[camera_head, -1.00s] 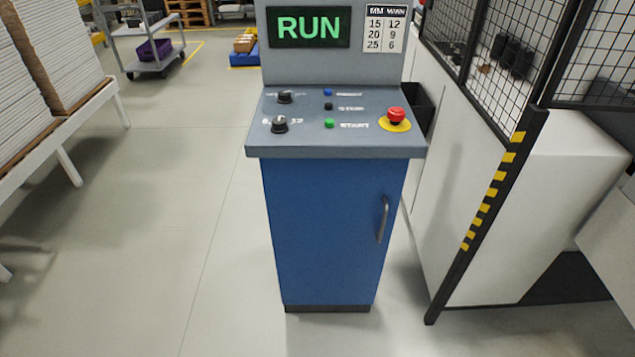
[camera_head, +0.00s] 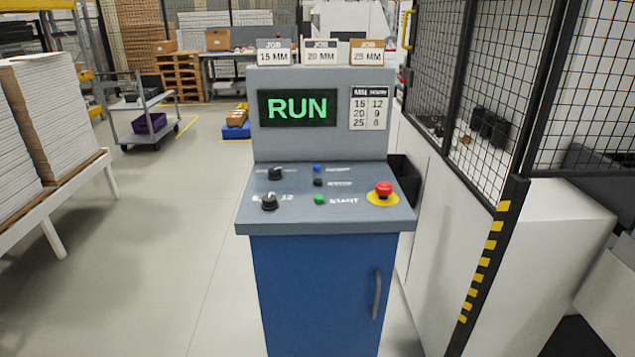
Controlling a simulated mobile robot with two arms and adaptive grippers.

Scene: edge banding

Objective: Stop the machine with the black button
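The control console (camera_head: 322,290) stands upright in front of me, a blue cabinet with a grey sloped panel. The small black button (camera_head: 318,183) is on the panel, between a blue button (camera_head: 317,168) above it and a green button (camera_head: 319,199) labelled START below it. The label beside the black button is blurred. The display (camera_head: 297,108) reads RUN in green. A red mushroom button (camera_head: 383,188) on a yellow disc is at the panel's right. Two black knobs, an upper (camera_head: 275,173) and a lower (camera_head: 269,202), are at its left. Neither gripper is in view.
A mesh fence with a striped post (camera_head: 487,265) and a white machine body (camera_head: 540,250) stand close on the right. Stacked boards on a white bench (camera_head: 75,200) are at the left. Job cards (camera_head: 321,52) stand atop the console. The floor left of the console is clear.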

